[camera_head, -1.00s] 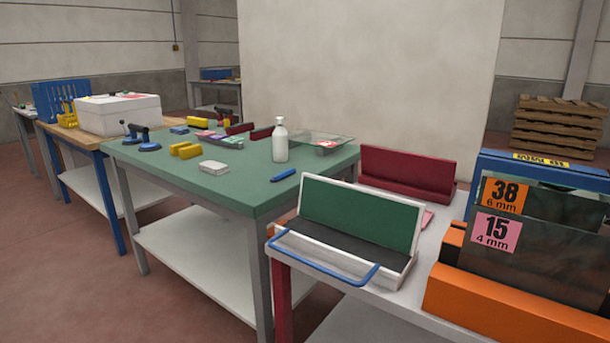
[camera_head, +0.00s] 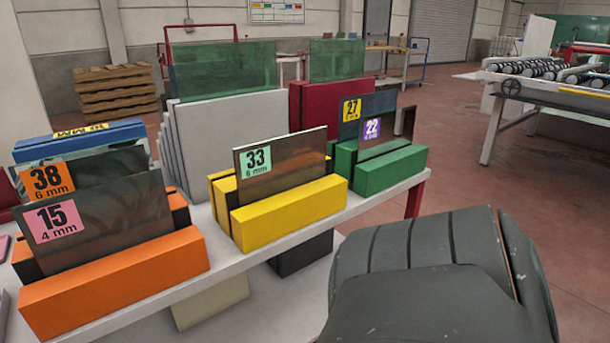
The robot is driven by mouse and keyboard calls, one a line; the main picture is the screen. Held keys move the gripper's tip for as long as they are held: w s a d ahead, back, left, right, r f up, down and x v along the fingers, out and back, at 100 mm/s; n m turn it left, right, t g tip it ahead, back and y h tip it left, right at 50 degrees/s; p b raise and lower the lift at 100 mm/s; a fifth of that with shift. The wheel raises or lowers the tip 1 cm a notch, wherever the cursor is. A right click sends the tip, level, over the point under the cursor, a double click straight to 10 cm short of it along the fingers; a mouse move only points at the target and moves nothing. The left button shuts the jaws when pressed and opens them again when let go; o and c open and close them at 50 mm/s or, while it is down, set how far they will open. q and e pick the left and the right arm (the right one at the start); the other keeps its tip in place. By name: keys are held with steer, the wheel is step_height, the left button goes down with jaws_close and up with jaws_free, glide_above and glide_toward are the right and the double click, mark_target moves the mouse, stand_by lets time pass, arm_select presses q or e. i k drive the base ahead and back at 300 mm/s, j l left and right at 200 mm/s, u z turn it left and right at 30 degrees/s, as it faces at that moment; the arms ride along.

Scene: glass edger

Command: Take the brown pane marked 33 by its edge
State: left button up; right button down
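The brown pane marked 33 (camera_head: 284,164) stands upright in a yellow slotted block (camera_head: 290,212) at the middle of the white table. Its label is mint green and reads 33, 6 mm. Its top edge and upper part are bare, and its lower edge is hidden in the block. Neither of my grippers is in view. A large dark grey part, which looks like a link of my arm, fills the lower right, apart from the pane in the picture.
An orange block (camera_head: 120,278) holds panes marked 38 (camera_head: 103,165) and 15 (camera_head: 105,222) on the left. A green block (camera_head: 390,172) holds panes marked 27 (camera_head: 366,108) and 22 (camera_head: 378,133) on the right. Green glass panes (camera_head: 222,70) stand behind.

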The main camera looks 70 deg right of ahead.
mark_target(263, 170)
steer(key=z, duration=1.7)
